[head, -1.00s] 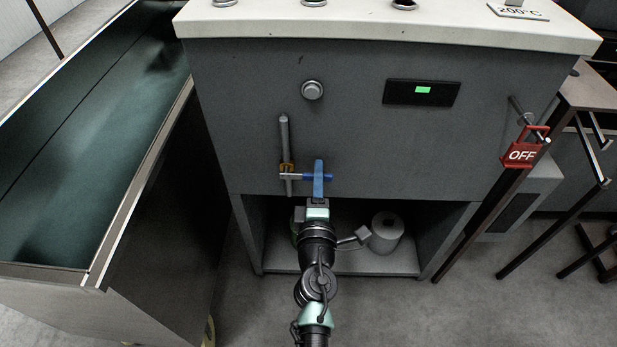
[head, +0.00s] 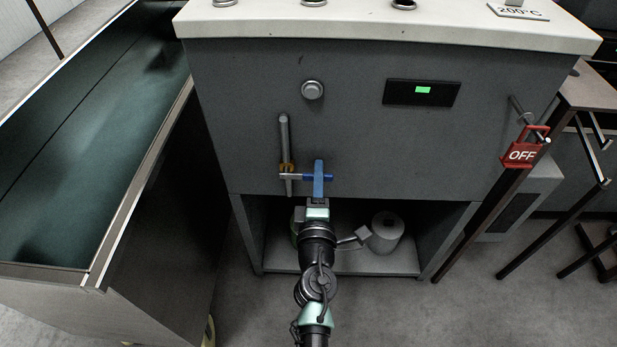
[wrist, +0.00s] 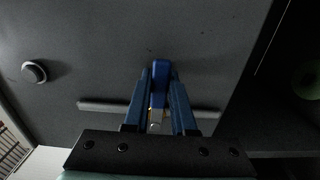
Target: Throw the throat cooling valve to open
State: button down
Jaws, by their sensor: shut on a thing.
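The throat cooling valve is on a vertical grey pipe (head: 284,140) on the dark front panel. Its brass body (head: 287,168) sits low on the pipe. Its blue-tipped lever (head: 329,177) points right, crosswise to the pipe. My gripper (head: 319,165) reaches up from below with its blue fingers over the lever. In the wrist view the lever's blue end (wrist: 160,71) sits between the two fingers of my gripper (wrist: 159,85), which are closed around it. The fingers hide part of the lever in the head view.
A round knob (head: 312,90) and a display with a green light (head: 423,90) are above the valve. A red OFF tag (head: 521,152) hangs at the right. A green-lined trough (head: 90,130) stands close on the left. Below the panel is an open bay with a grey cylinder (head: 386,231).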

aim_at(314, 151)
jog(key=shift+r+n+p, duration=0.45)
jog(key=shift+n+p, duration=0.05)
jog(key=shift+n, duration=0.1)
jog(key=shift+r+n, duration=0.1)
jog(key=shift+n, duration=0.3)
jog(key=shift+a+r+n+p, duration=0.2)
jog(key=shift+r+n+p, duration=0.4)
jog(key=shift+n, duration=0.4)
jog(key=shift+a+r+n+p, duration=0.1)
jog(key=shift+r+n+p, duration=0.25)
jog(key=shift+n, duration=0.05)
jog(key=shift+a+r+n, duration=0.15)
jog(key=shift+r+n, duration=0.05)
jog(key=shift+n, duration=0.4)
